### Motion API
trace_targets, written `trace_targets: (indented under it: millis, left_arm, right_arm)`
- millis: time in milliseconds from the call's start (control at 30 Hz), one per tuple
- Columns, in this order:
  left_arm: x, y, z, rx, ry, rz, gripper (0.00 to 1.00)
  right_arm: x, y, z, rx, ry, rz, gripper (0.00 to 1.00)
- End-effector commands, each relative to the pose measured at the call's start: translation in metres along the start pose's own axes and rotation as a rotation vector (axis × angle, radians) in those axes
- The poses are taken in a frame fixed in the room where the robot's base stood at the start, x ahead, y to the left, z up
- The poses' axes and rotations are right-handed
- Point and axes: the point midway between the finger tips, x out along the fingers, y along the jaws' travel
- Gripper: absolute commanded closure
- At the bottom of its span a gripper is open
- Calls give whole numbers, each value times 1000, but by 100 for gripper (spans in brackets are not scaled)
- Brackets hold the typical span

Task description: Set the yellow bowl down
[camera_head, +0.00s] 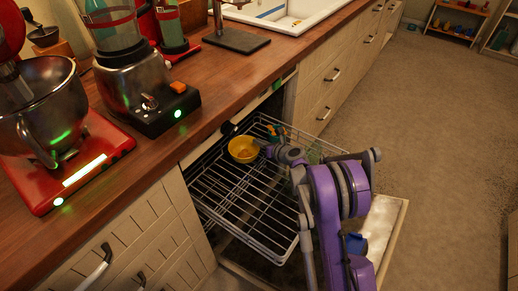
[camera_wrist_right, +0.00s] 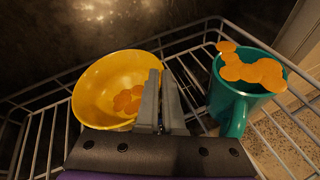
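The yellow bowl (camera_head: 243,149) is at the back left of the dishwasher's pulled-out upper rack (camera_head: 277,255). In the right wrist view the bowl (camera_wrist_right: 95,88) has orange patches inside and is slightly tilted. My right gripper (camera_head: 266,147) reaches to its right side. In the wrist view its two fingers (camera_wrist_right: 163,75) are close together with the bowl's right wall between them. The bowl is at the rack's wires; I cannot tell whether its base rests on them. My left gripper is not in view.
A teal mug (camera_wrist_right: 228,101) with orange patches stands right of my fingers in the rack. The open dishwasher door (camera_head: 390,225) lies below, with a blue item (camera_head: 355,243) near it. The wooden counter (camera_head: 215,85) holds a blender (camera_head: 140,88) and red mixer (camera_head: 75,165).

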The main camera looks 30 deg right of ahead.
Motion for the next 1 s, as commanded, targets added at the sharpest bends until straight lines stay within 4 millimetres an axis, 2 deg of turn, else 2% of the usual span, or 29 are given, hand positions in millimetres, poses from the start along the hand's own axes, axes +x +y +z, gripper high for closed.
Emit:
trace_targets:
  millis: [133, 533, 600, 700, 1000]
  left_arm:
    - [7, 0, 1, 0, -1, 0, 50]
    - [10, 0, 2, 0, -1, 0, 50]
    - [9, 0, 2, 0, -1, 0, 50]
    - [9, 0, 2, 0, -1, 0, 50]
    - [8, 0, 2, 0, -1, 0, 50]
  right_arm:
    - [9, -6, -20, 1, 0, 0, 100]
    - [11, -7, -26, 1, 0, 0, 100]
    - [10, -7, -25, 0, 0, 0, 83]
    - [10, -7, -25, 0, 0, 0, 66]
    - [10, -6, -24, 0, 0, 0, 66]
